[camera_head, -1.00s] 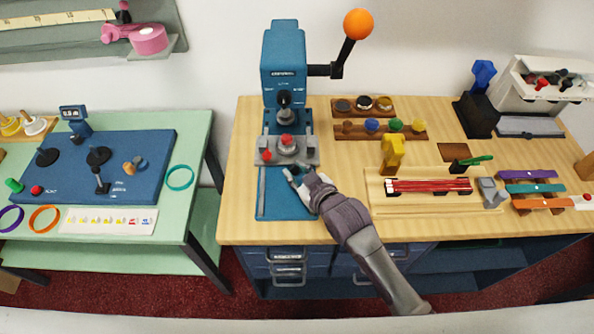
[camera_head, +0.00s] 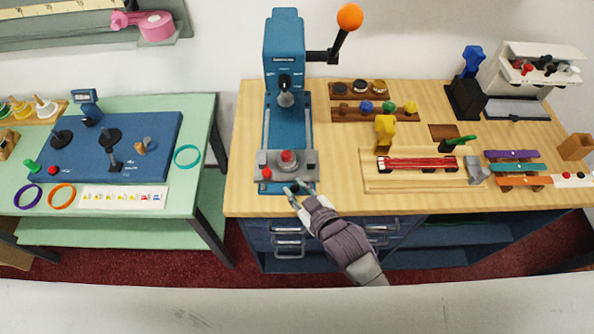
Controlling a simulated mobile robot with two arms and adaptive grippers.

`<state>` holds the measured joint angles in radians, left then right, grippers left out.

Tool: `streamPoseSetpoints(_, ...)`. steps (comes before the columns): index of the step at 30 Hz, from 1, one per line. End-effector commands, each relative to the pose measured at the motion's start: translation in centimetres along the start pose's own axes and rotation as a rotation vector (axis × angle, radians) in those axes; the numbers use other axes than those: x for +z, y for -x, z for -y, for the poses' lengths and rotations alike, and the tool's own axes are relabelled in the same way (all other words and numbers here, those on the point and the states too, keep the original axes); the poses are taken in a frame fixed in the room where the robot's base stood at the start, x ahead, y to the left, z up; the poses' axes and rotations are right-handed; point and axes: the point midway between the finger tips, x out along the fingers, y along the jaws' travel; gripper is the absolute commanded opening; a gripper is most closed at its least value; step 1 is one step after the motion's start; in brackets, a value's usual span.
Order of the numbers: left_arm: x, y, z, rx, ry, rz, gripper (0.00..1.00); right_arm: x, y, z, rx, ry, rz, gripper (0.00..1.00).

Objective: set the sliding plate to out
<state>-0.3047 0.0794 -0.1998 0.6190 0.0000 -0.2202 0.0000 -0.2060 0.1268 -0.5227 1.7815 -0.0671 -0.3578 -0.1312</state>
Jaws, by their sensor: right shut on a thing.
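The sliding plate (camera_head: 304,170) is a grey slab with a red-topped round piece in its middle and a smaller red knob at its left. It sits at the front end of the blue base (camera_head: 290,131) of the press (camera_head: 284,55), out from under the press head. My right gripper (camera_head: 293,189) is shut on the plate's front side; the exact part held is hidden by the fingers. My left gripper is not in view.
The press has a lever with an orange ball (camera_head: 350,17). To the right lie a wooden tray with red sticks (camera_head: 418,163), a rack of coloured knobs (camera_head: 375,113) and coloured strips (camera_head: 515,168). A green table (camera_head: 200,135) stands at the left.

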Motion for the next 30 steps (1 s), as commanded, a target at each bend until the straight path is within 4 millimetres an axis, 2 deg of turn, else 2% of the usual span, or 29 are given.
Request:
streamPoseSetpoints(4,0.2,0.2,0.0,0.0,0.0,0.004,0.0,0.1,0.3,0.3,-0.002,-0.001,0.0,0.0)
streamPoseSetpoints(11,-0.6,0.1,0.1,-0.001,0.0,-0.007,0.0,0.2,0.3,0.4,-0.004,-0.002,0.001,0.0)
streamPoseSetpoints(12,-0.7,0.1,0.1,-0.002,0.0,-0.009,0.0,0.2,0.3,0.4,-0.004,-0.002,0.001,0.32)
streamPoseSetpoints(15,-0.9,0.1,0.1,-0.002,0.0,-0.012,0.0,0.2,0.3,0.4,-0.004,-0.002,0.001,0.49)
streamPoseSetpoints(16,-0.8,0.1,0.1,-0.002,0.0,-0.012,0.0,0.2,0.3,0.3,-0.003,-0.002,0.001,0.51)
streamPoseSetpoints(25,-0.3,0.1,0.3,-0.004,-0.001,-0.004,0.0,0.1,0.4,0.2,-0.001,-0.001,-0.001,0.51)
streamPoseSetpoints(30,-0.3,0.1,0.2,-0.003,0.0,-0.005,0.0,0.2,2.3,0.2,-0.001,-0.001,-0.001,0.51)
